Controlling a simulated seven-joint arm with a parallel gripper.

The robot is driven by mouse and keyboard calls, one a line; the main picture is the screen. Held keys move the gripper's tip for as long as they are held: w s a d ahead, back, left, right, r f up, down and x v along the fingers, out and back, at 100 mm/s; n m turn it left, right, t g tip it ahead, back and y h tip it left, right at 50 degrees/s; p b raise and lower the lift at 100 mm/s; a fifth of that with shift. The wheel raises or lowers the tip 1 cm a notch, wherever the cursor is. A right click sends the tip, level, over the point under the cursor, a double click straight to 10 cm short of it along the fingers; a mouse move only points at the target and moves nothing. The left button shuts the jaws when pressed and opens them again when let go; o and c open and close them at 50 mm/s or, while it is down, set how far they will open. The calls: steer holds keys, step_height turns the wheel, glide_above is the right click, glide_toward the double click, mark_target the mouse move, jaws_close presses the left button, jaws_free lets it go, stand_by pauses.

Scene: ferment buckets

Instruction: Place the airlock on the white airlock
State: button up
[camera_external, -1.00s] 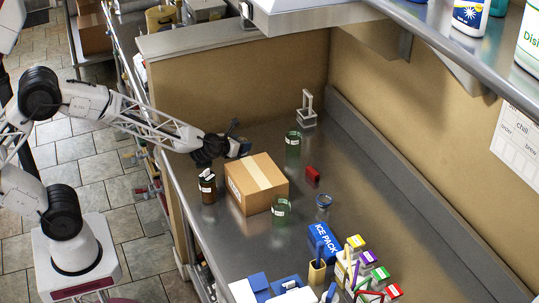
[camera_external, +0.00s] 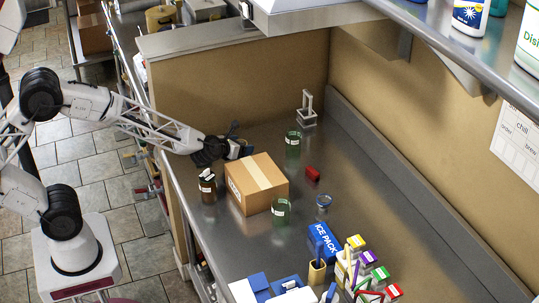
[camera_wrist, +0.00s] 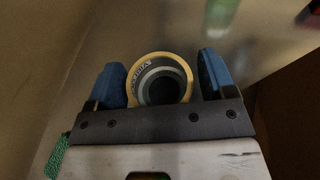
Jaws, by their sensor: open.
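My gripper (camera_external: 240,150) is at the back left of the steel counter, just behind the cardboard box. In the wrist view its blue fingers (camera_wrist: 165,82) are open around a round thing with a yellow, lettered rim and a dark ringed middle (camera_wrist: 160,80). It lies between the fingers, with gaps showing on both sides; whether it is the airlock I cannot tell. In the outside view this round thing is mostly hidden by my gripper. A white upright frame-like piece (camera_external: 307,112) stands at the back; I cannot tell whether it is the white airlock.
The cardboard box (camera_external: 257,183) stands close in front of my gripper. A blue ice pack (camera_external: 325,240) lies nearer the front.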

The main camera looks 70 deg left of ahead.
steer(key=shift+r, duration=0.5)
steer(key=shift+s+d+r, duration=0.1)
steer(key=shift+s+r, duration=0.05)
steer(key=shift+s, duration=0.05)
steer(key=v, duration=1.1)
steer(key=shift+s, duration=0.25)
steer(key=shift+r, duration=0.15)
